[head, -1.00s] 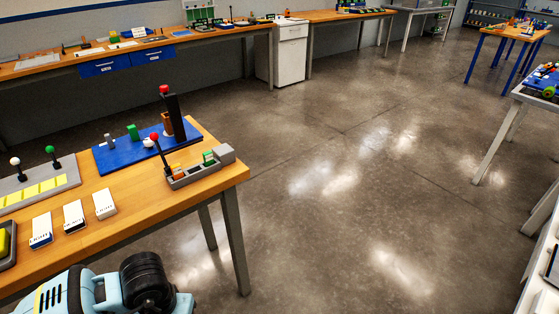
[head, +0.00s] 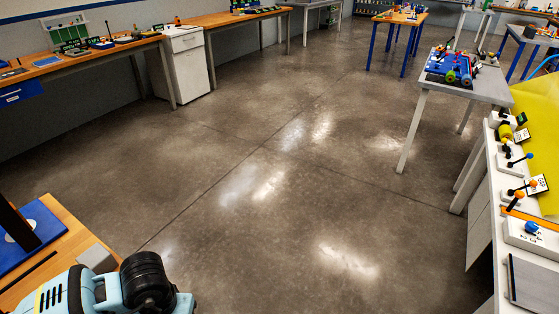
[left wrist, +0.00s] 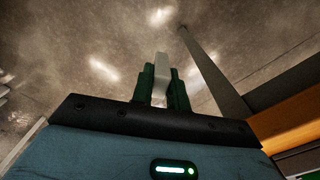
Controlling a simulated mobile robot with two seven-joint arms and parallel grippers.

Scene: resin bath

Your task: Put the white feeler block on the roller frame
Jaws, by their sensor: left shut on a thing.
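The white feeler block (left wrist: 161,66) is a pale, narrow piece standing between the dark green fingers of my left gripper (left wrist: 162,84) in the left wrist view. The gripper is shut on it, above the floor and apart from any surface. The fingers hide the block's lower part. In the head view, a blue frame with coloured round parts (head: 454,68) sits on a grey-topped table at the right; it looks like the roller frame, but is too small to be sure. My left gripper does not show in the head view. My right gripper is in neither view.
A wooden table (head: 75,243) is close at the lower left. A white bench (head: 490,225) with knobbed devices runs along the right edge. The grey-topped table (head: 490,86) stands beyond it. Open floor (head: 270,190) lies in the middle, with benches along the back wall.

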